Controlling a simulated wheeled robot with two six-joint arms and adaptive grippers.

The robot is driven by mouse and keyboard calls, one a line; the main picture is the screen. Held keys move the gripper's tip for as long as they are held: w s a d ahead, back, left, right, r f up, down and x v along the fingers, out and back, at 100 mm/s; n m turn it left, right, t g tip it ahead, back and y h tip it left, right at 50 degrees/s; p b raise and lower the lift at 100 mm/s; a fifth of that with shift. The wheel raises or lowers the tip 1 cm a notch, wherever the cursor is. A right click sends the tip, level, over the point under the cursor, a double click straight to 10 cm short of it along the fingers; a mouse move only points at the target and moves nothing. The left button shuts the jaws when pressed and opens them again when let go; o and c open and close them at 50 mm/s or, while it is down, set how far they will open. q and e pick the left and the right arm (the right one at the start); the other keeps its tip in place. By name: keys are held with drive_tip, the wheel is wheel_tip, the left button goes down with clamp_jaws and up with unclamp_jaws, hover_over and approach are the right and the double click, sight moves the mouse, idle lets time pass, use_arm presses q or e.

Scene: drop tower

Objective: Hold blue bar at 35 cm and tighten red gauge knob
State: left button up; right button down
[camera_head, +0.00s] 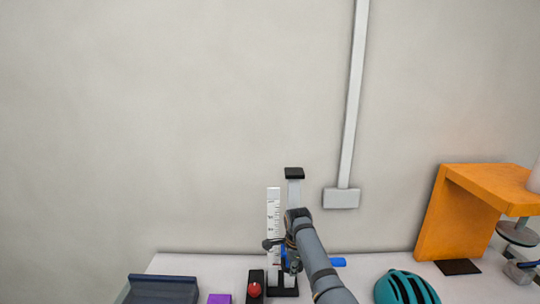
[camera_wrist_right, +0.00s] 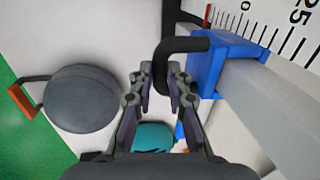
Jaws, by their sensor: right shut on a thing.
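The white ruled scale (camera_head: 273,215) stands beside a pale post with a black cap (camera_head: 293,173). My right gripper (camera_head: 290,250) is at the lower part of this tower, which my arm partly hides. In the right wrist view, the gripper (camera_wrist_right: 165,75) is shut on a black bent handle (camera_wrist_right: 180,45) that joins a blue block (camera_wrist_right: 226,60) on the pale post, beside the scale marks. A red dome (camera_head: 254,290) sits on a black box left of the tower. I cannot tell whether it is the gauge knob. My left gripper is not in view.
A dark blue tray (camera_head: 163,290), a purple block (camera_head: 219,299) and a teal helmet (camera_head: 405,288) are on the white table. An orange stand (camera_head: 465,215) is at the right. A dark round disc (camera_wrist_right: 80,98) shows in the wrist view. The wall is behind.

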drive_tip(key=shift+w+r, duration=0.1)
drive_tip(key=shift+r, duration=2.5)
drive_tip(key=shift+r, duration=2.6)
drive_tip(key=shift+r, duration=2.4)
drive_tip(key=shift+r, duration=2.6)
